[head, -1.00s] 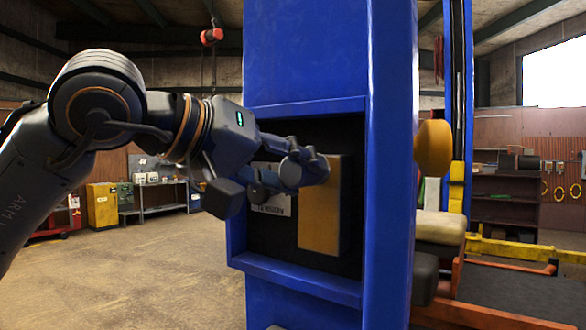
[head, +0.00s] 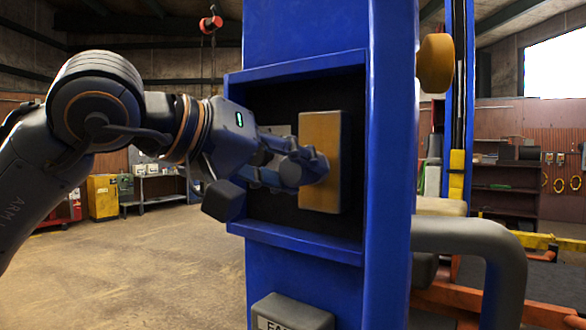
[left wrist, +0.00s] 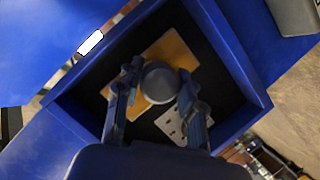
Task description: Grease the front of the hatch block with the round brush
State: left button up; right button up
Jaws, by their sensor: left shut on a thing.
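The hatch block (head: 330,190) is a yellow-orange upright slab inside the dark, open hatch of a blue column. It also shows in the left wrist view (left wrist: 178,48), partly covered. My left gripper (head: 308,168) reaches into the hatch from the left, its fingers overlapping the block's left part at about mid-height. In the left wrist view its fingers are shut around the round brush (left wrist: 158,82), a grey round piece in front of the block. In the head view the fingers largely hide the brush. I cannot tell whether it touches the block. My right gripper is not in view.
The blue hatch frame (head: 300,245) stands out around the recess, close to my left gripper. A pale plate (left wrist: 172,125) lies beside the block in the hatch. A grey labelled box (head: 292,312) sits below. Open floor lies to the left.

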pick_arm(q)
notch_tip(320, 180, down, 6)
jog(key=b, duration=0.4)
jog(key=shift+f+b, duration=0.15)
jog(key=shift+b, duration=0.2)
jog(key=s+a+b, duration=0.2)
jog(key=s+a, duration=0.1)
jog(key=s, duration=0.2)
jog(key=shift+a, duration=0.25)
dwell(0.5)
